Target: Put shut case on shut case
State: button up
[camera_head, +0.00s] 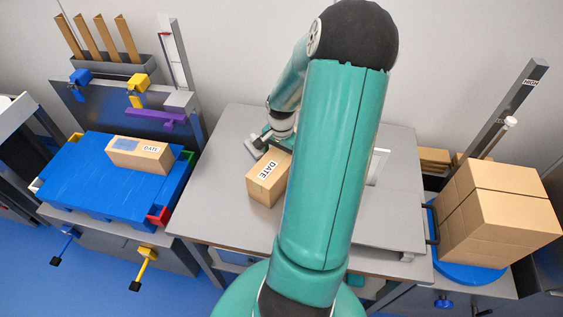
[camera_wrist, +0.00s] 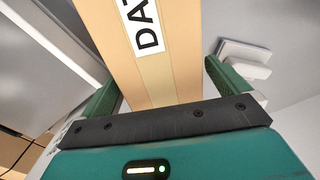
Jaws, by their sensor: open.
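One shut cardboard case (camera_head: 266,180) with a "DATE" label lies on the grey table (camera_head: 225,215). My gripper (camera_head: 268,142) is low at the far end of the table case. In the wrist view my gripper (camera_wrist: 165,80) is open, with a green finger on each side of that case (camera_wrist: 150,75). The fingers look slightly apart from its sides. My arm hides part of the table and possibly the case's right side.
Several stacked cartons (camera_head: 500,215) stand on a blue round base (camera_head: 468,273) at right. Behind the platform is a grey panel with blue, yellow and purple fittings (camera_head: 138,88). A grey post (camera_head: 505,105) rises at right. The table's left part is clear.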

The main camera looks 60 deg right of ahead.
notch_tip(320, 180, up, 8)
jog(key=shift+w+a+r, duration=0.2)
jog(key=shift+w+a, duration=0.05)
jog(key=w+a+r+n+t+h, duration=0.1)
jog(key=w+a+r+n, duration=0.25)
jog(key=a+r, duration=0.4)
jog(key=w+a+r+n+t+h, duration=0.15)
jog(key=a+r+n, duration=0.35)
jog(key=a, duration=0.5)
jog(key=s+a+r+n+t, duration=0.1)
jog(key=s+a+r+n, duration=0.1)
jog(key=a, duration=0.4)
jog(key=s+a+r+n+t+y, duration=0.1)
jog(key=s+a+r+n, duration=0.1)
jog(key=a+n, duration=0.2)
jog(key=s+a+r+n+t+y, duration=0.1)
jog(key=s+a+r+n, duration=0.2)
jog(key=a, duration=0.5)
jog(key=shift+a, duration=0.3)
jog(key=shift+y, duration=0.25)
